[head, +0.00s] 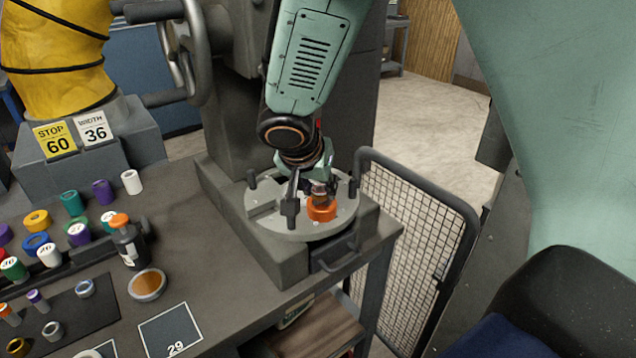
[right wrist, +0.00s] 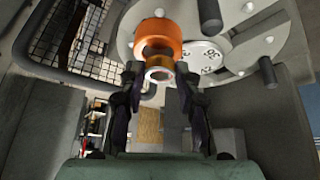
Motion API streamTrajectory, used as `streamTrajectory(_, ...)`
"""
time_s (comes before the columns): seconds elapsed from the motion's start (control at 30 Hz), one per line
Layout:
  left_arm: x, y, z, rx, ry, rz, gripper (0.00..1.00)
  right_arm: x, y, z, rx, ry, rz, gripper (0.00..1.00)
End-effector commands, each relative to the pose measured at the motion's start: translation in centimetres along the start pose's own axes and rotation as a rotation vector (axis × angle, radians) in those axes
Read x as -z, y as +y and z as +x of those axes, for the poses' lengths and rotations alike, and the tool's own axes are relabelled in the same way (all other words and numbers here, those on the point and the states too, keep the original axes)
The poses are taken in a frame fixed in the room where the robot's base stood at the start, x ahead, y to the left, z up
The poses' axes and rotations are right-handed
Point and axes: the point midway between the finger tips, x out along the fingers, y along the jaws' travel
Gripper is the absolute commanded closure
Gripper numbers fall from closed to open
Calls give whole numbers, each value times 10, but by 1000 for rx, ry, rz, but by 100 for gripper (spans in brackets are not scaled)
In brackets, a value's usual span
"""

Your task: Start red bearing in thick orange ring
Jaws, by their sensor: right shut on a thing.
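The thick orange ring (head: 321,209) sits on the round grey plate (head: 290,228) of the press-like fixture. It also shows in the right wrist view (right wrist: 158,32), with its open bore facing the camera. My right gripper (head: 318,186) is just above the ring. In the right wrist view my right gripper (right wrist: 159,80) is shut on a small ring-shaped bearing (right wrist: 160,74), with a pale silver face and an orange-brown inner tint. The bearing is in front of the ring's lower edge there; whether they touch, I cannot tell. My left gripper is not in view.
Upright dark pegs (head: 252,178) and a raised block stand on the plate. Several coloured rings (head: 72,202) and a dark bottle (head: 127,240) stand on the bench to the left. A mesh guard (head: 415,240) stands right of the fixture.

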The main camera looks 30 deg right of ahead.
Motion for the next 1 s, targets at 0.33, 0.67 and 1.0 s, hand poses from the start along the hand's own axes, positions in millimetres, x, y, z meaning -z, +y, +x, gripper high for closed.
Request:
streamTrajectory(0.33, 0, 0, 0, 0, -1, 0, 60, 0, 0, -1, 1, 1, 1, 100)
streamTrajectory(0.67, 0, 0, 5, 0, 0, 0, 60, 1, -3, 0, 2, 1, 1, 100)
streamTrajectory(1.0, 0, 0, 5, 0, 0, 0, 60, 1, -3, 0, 1, 1, 0, 100)
